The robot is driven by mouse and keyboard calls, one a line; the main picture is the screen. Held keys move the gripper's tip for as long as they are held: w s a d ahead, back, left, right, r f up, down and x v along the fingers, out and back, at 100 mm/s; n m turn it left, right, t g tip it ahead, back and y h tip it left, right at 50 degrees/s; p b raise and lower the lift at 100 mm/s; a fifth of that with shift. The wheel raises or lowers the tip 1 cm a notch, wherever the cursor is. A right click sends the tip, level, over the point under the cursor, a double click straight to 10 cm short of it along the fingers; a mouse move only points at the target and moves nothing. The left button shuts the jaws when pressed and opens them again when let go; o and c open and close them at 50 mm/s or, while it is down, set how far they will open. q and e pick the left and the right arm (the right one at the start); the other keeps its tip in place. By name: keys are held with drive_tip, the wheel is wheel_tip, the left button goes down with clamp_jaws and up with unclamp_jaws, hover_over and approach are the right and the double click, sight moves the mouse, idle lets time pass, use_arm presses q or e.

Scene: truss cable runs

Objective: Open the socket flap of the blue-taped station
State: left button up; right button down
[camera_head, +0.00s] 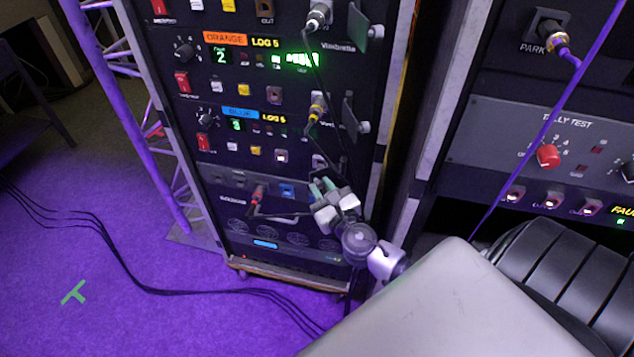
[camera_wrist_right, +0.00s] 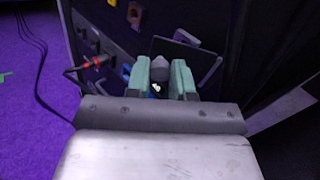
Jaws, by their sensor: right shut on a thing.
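The blue-taped station carries a blue label strip (camera_head: 240,112) on the middle of the rack, with a small green display (camera_head: 236,125) and a row of buttons below. Its socket area (camera_head: 319,161) is at the row's lower right, just above my right gripper (camera_head: 323,187). The right gripper's teal fingers (camera_wrist_right: 174,80) are shut on a small grey knob (camera_wrist_right: 161,68) in the right wrist view. A dark square flap plate (camera_wrist_right: 202,62) stands behind the fingers; its exact angle is hard to judge. In the head view the gripper mostly hides this flap. My left gripper is not in view.
The orange-taped station (camera_head: 225,39) is above, with a cable plugged in and a flap (camera_head: 349,116) standing out beside its socket. A red-tipped plug (camera_head: 257,194) sits lower on the rack. A second rack (camera_head: 560,130) stands at right; cables (camera_head: 150,290) cross the purple floor.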

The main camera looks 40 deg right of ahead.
drive_tip(key=y, duration=0.1)
drive_tip(key=n+y+b, duration=0.1)
drive_tip(key=s, duration=0.1)
drive_tip(key=shift+d+f+n+y+b, duration=0.2)
drive_tip(key=shift+f+n+y+b, duration=0.05)
drive_tip(key=shift+n+y+b, duration=0.15)
drive_tip(key=shift+s+r+n+y+b, duration=0.1)
drive_tip(key=shift+s+n+y+b, duration=0.2)
drive_tip(key=shift+y, duration=0.2)
drive_tip(key=shift+d+r, duration=0.1)
drive_tip(key=c, duration=1)
unclamp_jaws()
drive_tip(key=shift+o, duration=0.2)
drive_tip(key=shift+s+b, duration=0.3)
drive_tip(key=shift+s, duration=0.2)
drive_tip(key=s+b, duration=0.4)
drive_tip(key=s, duration=0.5)
drive_tip(key=shift+s+d, duration=0.35)
